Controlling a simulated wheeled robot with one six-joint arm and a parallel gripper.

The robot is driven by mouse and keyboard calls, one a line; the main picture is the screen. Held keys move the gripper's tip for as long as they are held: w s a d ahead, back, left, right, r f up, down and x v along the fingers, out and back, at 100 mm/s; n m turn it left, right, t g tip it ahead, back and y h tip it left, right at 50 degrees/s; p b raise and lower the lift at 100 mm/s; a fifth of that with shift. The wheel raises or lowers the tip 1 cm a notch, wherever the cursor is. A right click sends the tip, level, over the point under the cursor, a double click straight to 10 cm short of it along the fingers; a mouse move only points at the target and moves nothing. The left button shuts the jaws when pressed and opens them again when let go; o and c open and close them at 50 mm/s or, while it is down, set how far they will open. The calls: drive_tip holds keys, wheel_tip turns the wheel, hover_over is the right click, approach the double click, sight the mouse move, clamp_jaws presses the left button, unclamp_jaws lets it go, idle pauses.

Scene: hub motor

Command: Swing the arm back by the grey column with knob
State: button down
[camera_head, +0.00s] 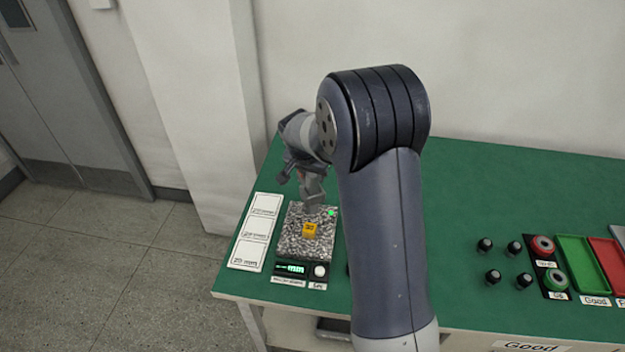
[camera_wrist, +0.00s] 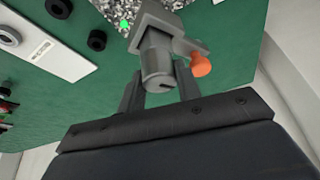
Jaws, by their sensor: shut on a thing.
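The grey column with its orange knob (camera_wrist: 200,66) shows in the wrist view. Its grey body (camera_wrist: 157,62) stands between my two fingers. My gripper (camera_wrist: 158,88) is shut on the column, below the knob in that picture. In the head view my gripper (camera_head: 303,172) is at the rear edge of the speckled granite base (camera_head: 290,243), and my own arm hides part of it. A small yellow block (camera_head: 311,230) sits on the base. The knob cannot be made out in the head view.
A green light (camera_head: 331,213) glows at the base's rear right corner. A display (camera_head: 290,268) and white button are in front. White cards (camera_head: 254,232) lie left, near the table's edge. Black pegs, red and green rings, a green tray (camera_head: 582,268) and a red tray stand right.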

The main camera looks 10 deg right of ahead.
drive_tip(key=shift+m, duration=0.3)
drive_tip(key=c, duration=1)
unclamp_jaws()
drive_tip(key=b+v, duration=0.2)
drive_tip(key=v, duration=0.8)
drive_tip(key=shift+a+r, duration=0.15)
drive_tip(key=shift+r, duration=0.2)
